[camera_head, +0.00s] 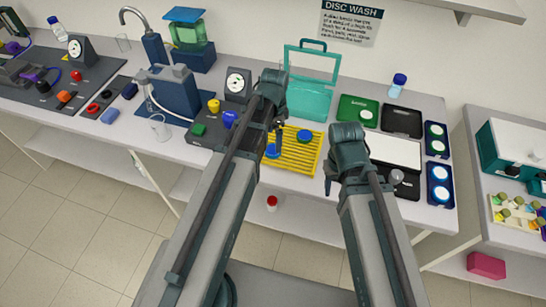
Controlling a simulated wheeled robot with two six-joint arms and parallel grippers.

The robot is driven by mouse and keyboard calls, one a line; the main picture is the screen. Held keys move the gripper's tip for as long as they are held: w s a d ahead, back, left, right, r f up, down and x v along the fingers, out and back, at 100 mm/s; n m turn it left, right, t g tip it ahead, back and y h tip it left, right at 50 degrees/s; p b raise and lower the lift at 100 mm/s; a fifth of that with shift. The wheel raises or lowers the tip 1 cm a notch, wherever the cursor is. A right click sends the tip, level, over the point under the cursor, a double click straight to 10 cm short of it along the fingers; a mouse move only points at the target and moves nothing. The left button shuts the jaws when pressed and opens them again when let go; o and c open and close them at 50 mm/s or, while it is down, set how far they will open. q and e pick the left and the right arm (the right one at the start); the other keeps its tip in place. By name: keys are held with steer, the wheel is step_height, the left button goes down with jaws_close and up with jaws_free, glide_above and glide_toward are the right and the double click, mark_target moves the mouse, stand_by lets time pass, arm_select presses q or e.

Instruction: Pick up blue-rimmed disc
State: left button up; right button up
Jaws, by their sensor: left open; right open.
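A yellow slatted rack (297,160) lies on the bench in front of my arms. A round blue piece (272,152) is at its left, and a second round piece with a blue top (304,135) is at its back. A dark blue tray (433,203) at the bench's right holds two white discs, the upper (439,173) and the lower (440,195). I cannot tell clearly which disc has a blue rim. My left gripper (278,148) is open over the rack's left side, close to the left blue piece. My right gripper (328,183) is open right of the rack, near the bench's front edge.
A teal open-lidded box (308,100) stands behind the rack. A white panel (394,151), a black tray (402,121) and a green box (357,111) lie right. A dial unit (238,84) and dark blue apparatus (176,92) stand left.

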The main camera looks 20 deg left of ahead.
mark_target(273, 150)
arm_select(q)
steer(key=shift+f, duration=0.7)
arm_select(e)
steer(key=shift+f, duration=0.75)
arm_select(q)
steer(key=f+b, duration=0.1)
steer(key=b, duration=0.1)
steer(key=f+b, duration=0.3)
steer(key=f, duration=0.1)
steer(key=shift+w+a+f+b, duration=0.15)
steer(key=shift+w+a+b, duration=0.1)
steer(key=shift+b, duration=0.15)
arm_select(e)
step_height(273, 150, down, 5)
steer(key=shift+f, duration=0.1)
arm_select(q)
steer(key=shift+c, duration=0.2)
steer(key=c, duration=1.3)
steer(key=shift+o, duration=0.2)
steer(key=shift+r, duration=0.2)
